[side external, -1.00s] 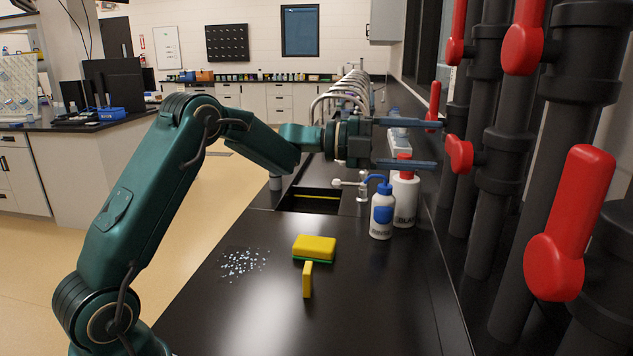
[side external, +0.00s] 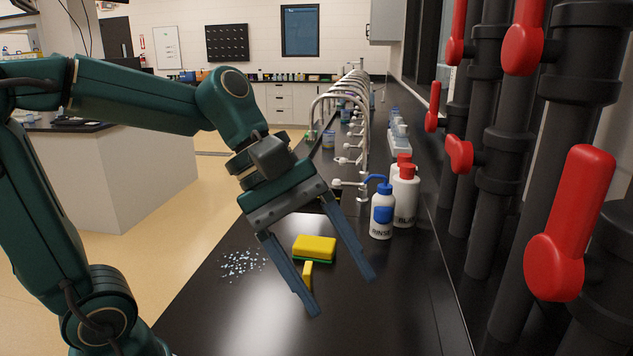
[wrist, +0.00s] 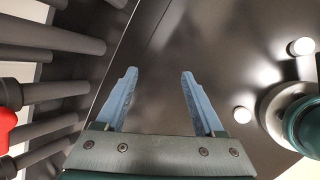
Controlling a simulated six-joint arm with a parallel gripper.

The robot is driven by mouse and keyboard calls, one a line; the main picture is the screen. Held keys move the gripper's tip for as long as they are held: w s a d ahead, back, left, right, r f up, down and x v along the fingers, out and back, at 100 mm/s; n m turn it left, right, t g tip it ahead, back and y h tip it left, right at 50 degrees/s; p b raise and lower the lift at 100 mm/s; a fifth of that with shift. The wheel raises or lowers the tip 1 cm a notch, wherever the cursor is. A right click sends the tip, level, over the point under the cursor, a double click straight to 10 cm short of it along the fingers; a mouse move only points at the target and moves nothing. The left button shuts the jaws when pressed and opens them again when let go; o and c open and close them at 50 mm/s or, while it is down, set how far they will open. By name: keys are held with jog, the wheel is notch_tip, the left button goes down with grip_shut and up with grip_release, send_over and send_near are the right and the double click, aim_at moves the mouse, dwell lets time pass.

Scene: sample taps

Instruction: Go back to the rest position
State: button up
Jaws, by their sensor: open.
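My gripper (side external: 343,296) hangs over the black bench in the side view, its two blue-grey fingers spread apart and pointing down to the right. Nothing is held between them. In the wrist view my gripper (wrist: 155,72) also shows open and empty above the dark bench top. In the side view the fingers overlap the area of the yellow and green sponge (side external: 315,246) and a small yellow piece (side external: 307,270) in front of it. I cannot tell the gripper's exact height above the bench.
Red-handled taps (side external: 461,153) on dark pipes line the right side. A white RINSE bottle with a blue cap (side external: 381,218) and a white bottle with a red cap (side external: 405,197) stand near them. Pale specks (side external: 243,264) lie on the bench (side external: 400,320). Curved faucets stand behind.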

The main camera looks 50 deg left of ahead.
jog(key=s+a+f+m+t+y, duration=0.2)
jog(key=s+a+f+m+y, duration=0.2)
jog(key=m, duration=0.9)
jog(key=s+a+y, duration=0.2)
jog(key=a, duration=0.2)
jog(key=shift+f+m, duration=0.15)
jog(key=shift+m, duration=0.15)
